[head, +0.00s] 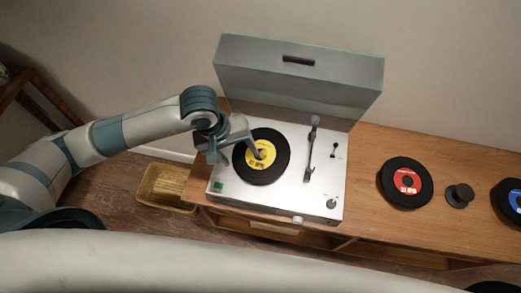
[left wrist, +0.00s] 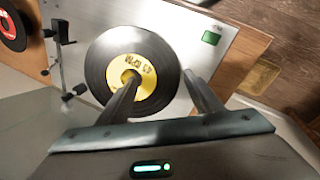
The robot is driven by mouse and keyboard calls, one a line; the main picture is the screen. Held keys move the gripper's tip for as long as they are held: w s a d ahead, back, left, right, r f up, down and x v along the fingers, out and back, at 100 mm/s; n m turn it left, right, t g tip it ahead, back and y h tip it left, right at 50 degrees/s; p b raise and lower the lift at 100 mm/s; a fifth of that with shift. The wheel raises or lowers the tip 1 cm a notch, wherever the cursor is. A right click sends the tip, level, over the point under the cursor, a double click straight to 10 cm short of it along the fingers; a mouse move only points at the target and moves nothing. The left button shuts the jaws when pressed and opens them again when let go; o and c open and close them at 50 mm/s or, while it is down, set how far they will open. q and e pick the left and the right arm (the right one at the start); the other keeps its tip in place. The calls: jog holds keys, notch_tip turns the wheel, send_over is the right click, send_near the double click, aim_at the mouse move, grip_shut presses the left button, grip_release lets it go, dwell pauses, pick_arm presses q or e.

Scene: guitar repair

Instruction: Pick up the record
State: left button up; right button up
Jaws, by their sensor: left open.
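A black record with a yellow label (head: 270,175) lies flat on the silver turntable (head: 320,190), whose lid (head: 320,80) stands open. My left gripper (head: 240,152) is over the left part of the record. In the left wrist view the record (left wrist: 105,60) lies beyond the two parted fingers (left wrist: 160,85). One finger overlaps the yellow label and the other is near the record's outer edge. The gripper is open and holds nothing. I cannot tell whether the fingers touch the record. My right gripper is not in view.
The tonearm (head: 310,155) stands right of the record. A red-label record (head: 390,190), a black knob-like piece (head: 459,195) and a blue-label record (head: 502,205) lie farther right on the wooden cabinet (head: 445,160). A wicker basket (head: 148,185) is on the floor at left.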

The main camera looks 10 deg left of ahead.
pick_arm(q)
jog(key=shift+x, duration=1.05)
jog(key=c, duration=0.8)
jog(key=shift+r, duration=0.15)
